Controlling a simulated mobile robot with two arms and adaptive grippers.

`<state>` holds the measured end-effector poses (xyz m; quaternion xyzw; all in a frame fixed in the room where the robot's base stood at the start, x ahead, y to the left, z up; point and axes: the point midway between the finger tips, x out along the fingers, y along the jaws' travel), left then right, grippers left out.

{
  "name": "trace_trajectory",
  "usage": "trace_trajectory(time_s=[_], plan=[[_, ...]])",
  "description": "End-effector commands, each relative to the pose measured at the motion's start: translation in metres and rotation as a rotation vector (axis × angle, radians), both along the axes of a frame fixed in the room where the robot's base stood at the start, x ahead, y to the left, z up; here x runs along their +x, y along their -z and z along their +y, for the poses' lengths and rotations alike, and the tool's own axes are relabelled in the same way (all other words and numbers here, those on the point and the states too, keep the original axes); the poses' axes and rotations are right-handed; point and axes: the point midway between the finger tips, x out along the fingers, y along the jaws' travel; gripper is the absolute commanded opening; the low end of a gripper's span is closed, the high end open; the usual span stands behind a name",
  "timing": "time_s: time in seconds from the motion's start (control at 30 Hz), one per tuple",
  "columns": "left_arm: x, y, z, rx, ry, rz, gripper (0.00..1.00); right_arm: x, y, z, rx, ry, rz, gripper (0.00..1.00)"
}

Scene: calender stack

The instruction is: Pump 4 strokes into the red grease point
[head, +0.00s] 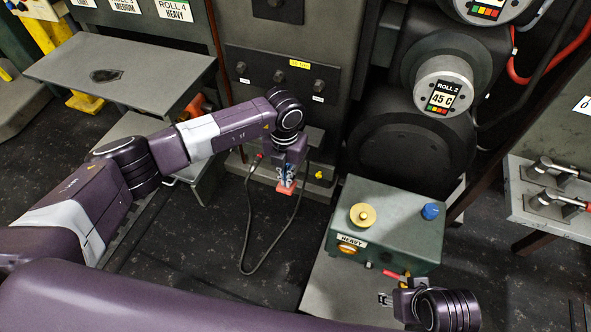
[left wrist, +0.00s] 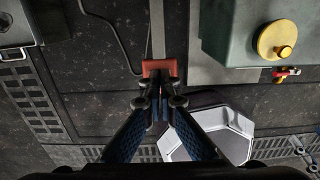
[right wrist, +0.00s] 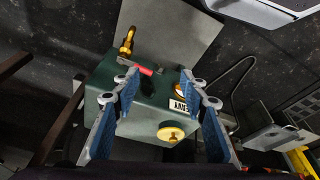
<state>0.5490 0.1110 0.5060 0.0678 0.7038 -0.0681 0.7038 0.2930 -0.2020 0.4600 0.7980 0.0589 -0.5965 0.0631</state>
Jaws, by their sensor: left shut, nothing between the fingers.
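My left gripper (head: 287,176) is shut and empty, pointing down at a small red pad (head: 286,188). In the left wrist view its closed fingertips (left wrist: 160,88) meet or overlap the near edge of this pad (left wrist: 157,66), which sits at the end of a grey bar. Whether they touch is unclear. A red fitting (head: 259,157), apparently the red grease point, is on the low ledge with a black hose (head: 246,225) at it. My right gripper (right wrist: 158,78) is open by the green HEAVY box (head: 385,225); a red-handled lever (right wrist: 137,66) shows between its fingers.
The green box carries a yellow knob (head: 362,215) and a blue knob (head: 431,211). A yellow fitting (head: 319,175) sits on the ledge right of the red one. A grey table (head: 130,70) stands at left, and a bench with clamps (head: 550,195) at right. Dark floor lies between.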

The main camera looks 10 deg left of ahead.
Motion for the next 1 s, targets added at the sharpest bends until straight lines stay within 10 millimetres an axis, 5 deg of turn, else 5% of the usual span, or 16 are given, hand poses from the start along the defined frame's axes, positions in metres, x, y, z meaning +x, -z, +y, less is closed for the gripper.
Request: trace_trajectory(time_s=[0.73, 1.0], plan=[[0.000, 0.037, 0.000, 0.001, 0.000, 0.001, 0.00, -0.012, -0.036, -0.003, 0.001, 0.003, -0.027, 0.40], [0.000, 0.043, 0.000, 0.001, 0.000, 0.001, 0.00, 0.005, -0.036, 0.002, 0.014, -0.002, -0.090, 0.40]])
